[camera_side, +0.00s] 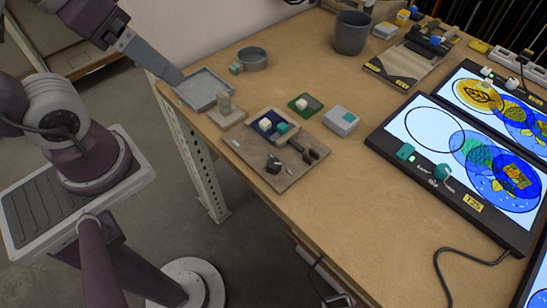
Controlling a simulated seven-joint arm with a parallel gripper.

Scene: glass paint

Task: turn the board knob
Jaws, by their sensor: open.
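A light board (392,147) with a black frame lies on the right of the table, its lit screen showing circles and blue and yellow patterns. A round teal knob (441,172) sits on its near edge, beside a small teal block (405,152) and a yellow "T25" label (473,203). My gripper (172,76) is at the end of the grey and purple arm, over the table's far-left corner by the grey tray. It is open and well away from the knob; its fingers are hard to make out. The knob is in plain view.
A second lit board (450,93) lies behind. A black cable (437,262) crosses the near right.

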